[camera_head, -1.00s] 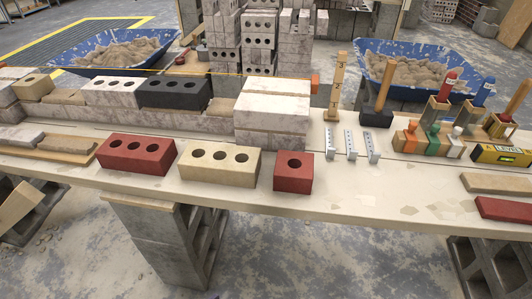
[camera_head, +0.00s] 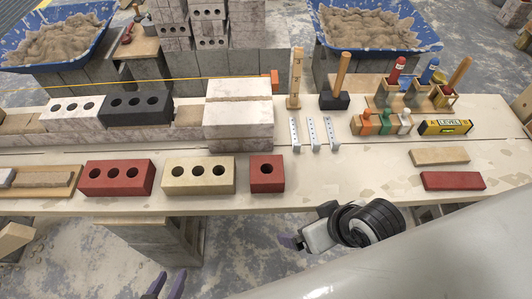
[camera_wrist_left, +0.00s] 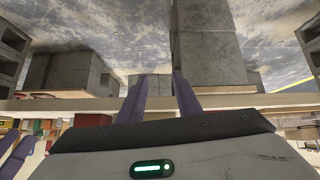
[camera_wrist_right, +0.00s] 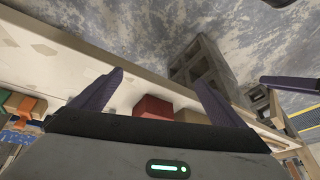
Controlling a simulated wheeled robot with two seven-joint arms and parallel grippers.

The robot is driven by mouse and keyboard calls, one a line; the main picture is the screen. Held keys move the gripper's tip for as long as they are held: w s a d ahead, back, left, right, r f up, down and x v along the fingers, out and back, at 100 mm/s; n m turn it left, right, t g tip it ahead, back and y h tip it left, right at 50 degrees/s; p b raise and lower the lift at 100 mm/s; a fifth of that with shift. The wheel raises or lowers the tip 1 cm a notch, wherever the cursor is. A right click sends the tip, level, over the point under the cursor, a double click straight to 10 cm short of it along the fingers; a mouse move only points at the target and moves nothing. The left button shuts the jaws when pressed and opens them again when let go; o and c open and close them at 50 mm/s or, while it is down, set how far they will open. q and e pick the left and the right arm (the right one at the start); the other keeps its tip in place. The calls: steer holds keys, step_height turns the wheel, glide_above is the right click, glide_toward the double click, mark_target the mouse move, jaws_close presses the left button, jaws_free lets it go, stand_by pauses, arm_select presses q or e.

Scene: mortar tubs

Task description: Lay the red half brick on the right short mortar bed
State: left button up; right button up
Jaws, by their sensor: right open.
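The red half brick (camera_head: 267,174), with one hole, lies on the front of the table, right of a cream brick (camera_head: 198,176). A red block, seemingly the half brick (camera_wrist_right: 152,107), shows between the right wrist view's fingers, farther off. The right short mortar bed (camera_head: 188,117) looks like the tan strip on the low wall between the black brick and the pale block stack. My right gripper (camera_head: 291,241) is open and empty, in front of the table edge. My left gripper (camera_head: 165,284) is open and empty at the bottom edge, its fingers fairly close together.
A three-hole red brick (camera_head: 117,178) lies left of the cream one. The black brick (camera_head: 136,105) and pale block stack (camera_head: 238,120) flank the bed. A yellow string (camera_head: 130,87) runs above the wall. Metal clips (camera_head: 312,133) and a mallet (camera_head: 336,99) are at right.

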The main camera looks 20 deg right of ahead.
step_height(320, 180, up, 4)
steer(key=w+a+r+p, duration=0.1)
steer(key=w+a, duration=0.1)
steer(key=m+g+h, duration=0.2)
steer(key=m+g, duration=0.1)
steer(key=m, duration=0.2)
glide_toward(267, 169)
steer(key=shift+a+f, duration=0.15)
steer(key=f, duration=0.3)
steer(key=w+f+b, duration=0.1)
steer(key=f, duration=0.5)
steer(key=shift+w+d+f, duration=0.2)
steer(key=shift+d+f, duration=0.1)
steer(key=shift+f, duration=0.05)
arm_select(q)
steer(key=shift+a+r, duration=0.2)
steer(key=shift+r, duration=0.3)
arm_select(e)
steer(key=shift+f, duration=0.1)
arm_select(q)
steer(key=shift+r, duration=0.3)
arm_select(e)
steer(key=shift+f, duration=0.2)
